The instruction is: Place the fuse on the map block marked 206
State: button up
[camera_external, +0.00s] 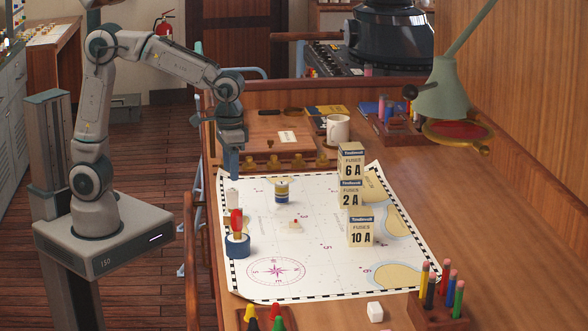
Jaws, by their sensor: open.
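A chart (330,262) with a checkered border lies flat on the desk. I cannot read a 206 on it. I cannot tell for sure which thing is the fuse. My gripper (232,173) is open and points down above the chart's far left corner, apart from these things. Its finger gap is hard to see.
A red-topped piece on a blue round base (238,243) and a white piece (232,198) stand at the chart's left edge. A white mug (338,129) is behind. A green lamp (442,92) overhangs the right. A pencil holder (438,313) is at front right.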

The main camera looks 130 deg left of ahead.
aim_at(230, 190)
jog(key=shift+r, duration=1.6)
jog(key=s+d+f+m+t, duration=0.1)
jog(key=s+d+m, duration=0.4)
jog(key=d, duration=0.5)
jog(key=s+d+f+m+t, duration=0.2)
jog(key=s+d+m, duration=0.4)
jog(key=d, duration=0.4)
jog(key=shift+s+f, duration=0.5)
jog(key=shift+s, duration=0.25)
